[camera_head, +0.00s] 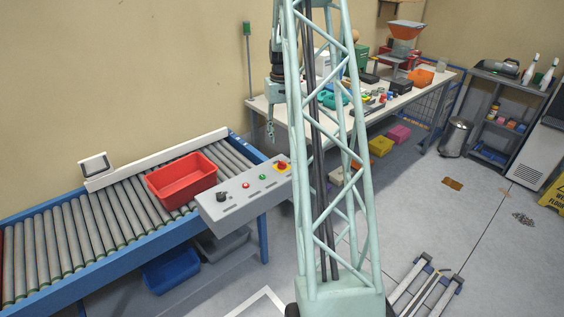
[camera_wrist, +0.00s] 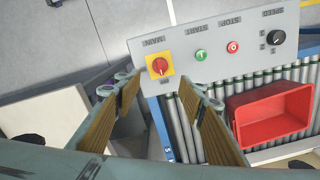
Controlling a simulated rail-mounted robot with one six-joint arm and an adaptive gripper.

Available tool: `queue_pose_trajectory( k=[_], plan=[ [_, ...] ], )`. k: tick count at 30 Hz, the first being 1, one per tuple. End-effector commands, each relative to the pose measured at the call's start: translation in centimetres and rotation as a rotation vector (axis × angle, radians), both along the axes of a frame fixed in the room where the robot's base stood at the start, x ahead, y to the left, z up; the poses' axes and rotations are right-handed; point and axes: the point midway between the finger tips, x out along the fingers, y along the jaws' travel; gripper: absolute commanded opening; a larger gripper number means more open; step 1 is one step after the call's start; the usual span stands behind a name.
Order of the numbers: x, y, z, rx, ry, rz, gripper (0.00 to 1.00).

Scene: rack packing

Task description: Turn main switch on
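The main switch (camera_wrist: 160,66) is a red knob on a yellow square plate, under the label MAIN at the left end of a grey control panel (camera_wrist: 205,72). In the head view the switch (camera_head: 282,166) is at the panel's right end. Its exact setting is too small to read. My gripper (camera_wrist: 159,88) is open and empty, its brown-padded fingers spread apart in the wrist view, with the switch showing beyond and between the fingertips. In the head view my gripper (camera_head: 270,132) hangs above and behind the panel, apart from it.
A green START button (camera_wrist: 200,55), a red STOP button (camera_wrist: 232,47) and a black SPEED knob (camera_wrist: 277,37) share the panel. A red bin (camera_head: 183,180) sits on the roller conveyor (camera_head: 100,222) beside it. A cluttered table (camera_head: 262,103) stands behind.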

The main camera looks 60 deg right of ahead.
Motion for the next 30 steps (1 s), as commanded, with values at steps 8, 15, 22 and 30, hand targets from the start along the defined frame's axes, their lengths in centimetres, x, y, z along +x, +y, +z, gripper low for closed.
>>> queue_pose_trajectory(
  k=[8, 15, 22, 30],
  plan=[
    [0.0, 0.0, -0.2, 0.000, 0.000, 0.000, 0.37],
    [0.0, 0.0, -1.6, 0.001, 0.001, 0.000, 0.37],
    [0.0, 0.0, -4.3, 0.001, 0.001, 0.000, 0.37],
    [0.0, 0.1, -7.9, 0.003, 0.002, 0.000, 0.37]
  ],
)
